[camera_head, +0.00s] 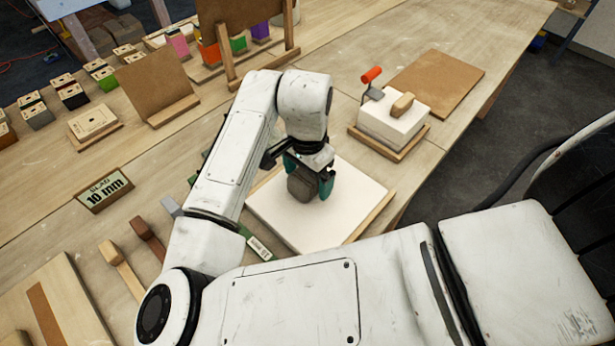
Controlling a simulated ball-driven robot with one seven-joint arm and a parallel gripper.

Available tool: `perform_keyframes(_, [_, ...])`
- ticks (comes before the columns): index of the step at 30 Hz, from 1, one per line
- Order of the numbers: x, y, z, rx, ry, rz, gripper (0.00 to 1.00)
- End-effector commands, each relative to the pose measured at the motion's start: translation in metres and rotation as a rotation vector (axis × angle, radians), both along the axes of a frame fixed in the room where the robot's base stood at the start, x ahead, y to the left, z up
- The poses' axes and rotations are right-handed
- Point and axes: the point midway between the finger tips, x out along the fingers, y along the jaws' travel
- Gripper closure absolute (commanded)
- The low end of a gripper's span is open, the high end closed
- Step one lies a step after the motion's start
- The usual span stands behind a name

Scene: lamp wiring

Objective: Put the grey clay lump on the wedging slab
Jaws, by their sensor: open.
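The grey clay lump (302,187) is at the white wedging slab (352,198), which has a wooden edge along its right side. The lump appears to rest on the slab's upper left part, though its underside is hard to make out. My gripper (309,178) points down over the lump. Its teal fingers are open, one on each side of the lump. Part of the slab's left side is hidden behind my arm.
A "SLAB 10 mm" sign (104,190) and wooden tools (122,268) are at left. The table's right edge is close to the slab.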

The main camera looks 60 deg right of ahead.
Motion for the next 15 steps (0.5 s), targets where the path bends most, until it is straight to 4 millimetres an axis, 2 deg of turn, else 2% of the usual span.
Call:
perform_keyframes(9, [0.000, -0.001, 0.063, -0.001, -0.004, -0.003, 0.04])
perform_keyframes(15, [0.000, -0.001, 0.095, 0.000, -0.003, -0.002, 0.04])
